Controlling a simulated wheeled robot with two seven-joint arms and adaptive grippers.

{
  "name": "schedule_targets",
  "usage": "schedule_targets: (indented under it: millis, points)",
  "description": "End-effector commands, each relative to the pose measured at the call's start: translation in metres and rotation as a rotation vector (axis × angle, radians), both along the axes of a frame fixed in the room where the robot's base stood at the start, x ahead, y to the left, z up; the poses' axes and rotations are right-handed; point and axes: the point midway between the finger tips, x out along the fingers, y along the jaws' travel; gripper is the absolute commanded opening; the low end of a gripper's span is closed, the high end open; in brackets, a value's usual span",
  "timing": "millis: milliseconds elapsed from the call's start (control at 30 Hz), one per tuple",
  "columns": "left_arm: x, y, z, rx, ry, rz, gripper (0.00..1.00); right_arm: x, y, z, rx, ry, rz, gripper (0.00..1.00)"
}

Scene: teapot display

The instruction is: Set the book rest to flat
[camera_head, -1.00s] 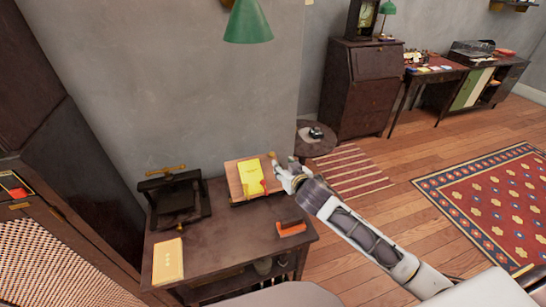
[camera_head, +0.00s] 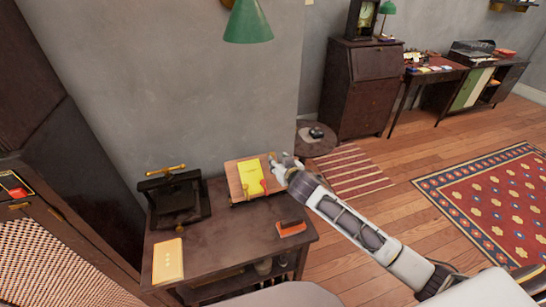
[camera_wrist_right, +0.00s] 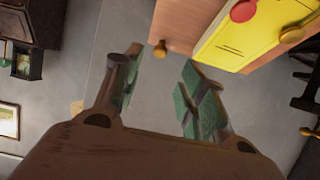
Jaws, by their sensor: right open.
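The book rest (camera_head: 235,183) is a wooden board tilted up at the back right of the dark side table. It carries a yellow book (camera_head: 250,178) with a red round piece on it. In the right wrist view the rest's wooden edge (camera_wrist_right: 180,25) and the yellow book (camera_wrist_right: 235,45) show at the top right, with a small brass knob (camera_wrist_right: 160,49) at the edge. My right gripper (camera_head: 278,165) is at the rest's right edge; in the wrist view its green-padded fingers (camera_wrist_right: 160,88) are apart, with nothing between them. My left gripper is out of view.
A dark book press (camera_head: 173,197) stands at the table's left. A yellow booklet (camera_head: 168,261) lies at the front left and an orange-and-black block (camera_head: 291,228) at the front right of the table (camera_head: 225,235). A green lamp (camera_head: 247,22) hangs above.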

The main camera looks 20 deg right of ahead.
Motion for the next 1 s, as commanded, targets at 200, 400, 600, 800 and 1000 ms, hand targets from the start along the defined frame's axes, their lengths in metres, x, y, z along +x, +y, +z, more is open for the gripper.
schedule_targets:
  millis: [200, 400, 600, 800, 1000]
  points:
    - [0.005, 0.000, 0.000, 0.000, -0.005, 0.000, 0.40, 0.019, 0.000, -0.007, 0.000, -0.001, -0.001, 0.41]
    - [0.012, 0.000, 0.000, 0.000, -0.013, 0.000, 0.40, 0.035, 0.001, -0.014, 0.000, -0.001, 0.000, 0.41]
    - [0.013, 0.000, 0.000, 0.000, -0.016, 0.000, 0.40, 0.051, 0.002, -0.021, -0.001, 0.000, 0.000, 0.41]
    - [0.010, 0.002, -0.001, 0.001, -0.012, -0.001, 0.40, 0.065, 0.002, -0.027, 0.000, 0.000, -0.001, 0.41]
    - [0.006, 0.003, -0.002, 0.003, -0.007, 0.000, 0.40, 0.072, 0.003, -0.030, 0.000, 0.000, 0.001, 0.41]
